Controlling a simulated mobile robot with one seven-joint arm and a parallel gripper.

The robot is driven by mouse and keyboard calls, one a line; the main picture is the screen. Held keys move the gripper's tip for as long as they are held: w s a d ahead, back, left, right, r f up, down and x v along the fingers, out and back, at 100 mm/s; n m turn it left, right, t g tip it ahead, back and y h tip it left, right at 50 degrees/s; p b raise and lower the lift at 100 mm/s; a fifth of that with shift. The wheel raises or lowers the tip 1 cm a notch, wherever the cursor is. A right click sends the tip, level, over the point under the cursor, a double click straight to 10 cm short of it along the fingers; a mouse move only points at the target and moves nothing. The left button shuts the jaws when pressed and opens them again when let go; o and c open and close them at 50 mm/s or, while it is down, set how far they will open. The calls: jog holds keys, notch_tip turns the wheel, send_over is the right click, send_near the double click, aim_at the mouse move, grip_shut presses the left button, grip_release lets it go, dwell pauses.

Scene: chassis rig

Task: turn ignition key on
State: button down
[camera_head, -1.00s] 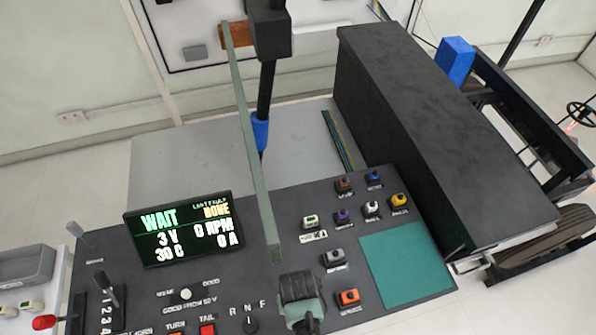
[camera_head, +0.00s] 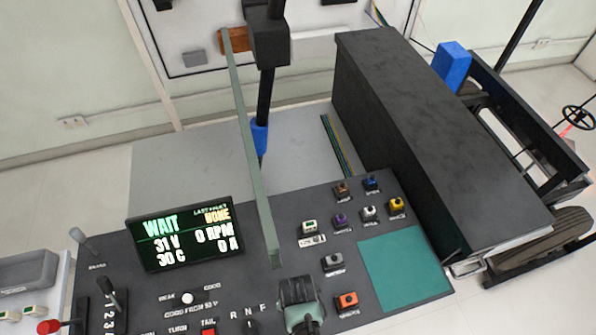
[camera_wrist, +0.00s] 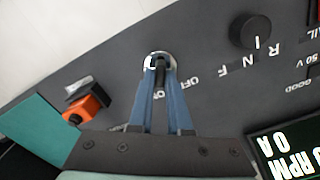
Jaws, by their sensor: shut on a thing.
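The ignition key (camera_wrist: 160,72) is a small dark bar in a round silver lock (camera_wrist: 160,60) on the dark panel, seen in the wrist view. The blue fingers of my gripper (camera_wrist: 160,82) are closed on it from both sides. The lower end of the key is near the ON label (camera_wrist: 159,95), and the OFF label (camera_wrist: 182,81) is to its right. In the head view my gripper (camera_head: 300,300) is over the panel's lower middle and hides the key. The panel display (camera_head: 185,233) reads WAIT, 31 V, 30 C, 0 RPM and 0 A.
An orange button (camera_head: 347,301) and a grey button (camera_head: 332,262) are right of my gripper. The R N F selector knob (camera_wrist: 250,31) is close to the lock. Several coloured buttons stand farther back. A teal pad (camera_head: 405,268) is bare at the right.

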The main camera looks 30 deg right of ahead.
jog(key=shift+w, duration=0.1)
jog(key=c, duration=0.9)
grip_release()
jog(key=shift+o, duration=0.2)
jog(key=shift+r, duration=0.1)
notch_tip(320, 180, up, 13)
jog(key=shift+b, duration=0.3)
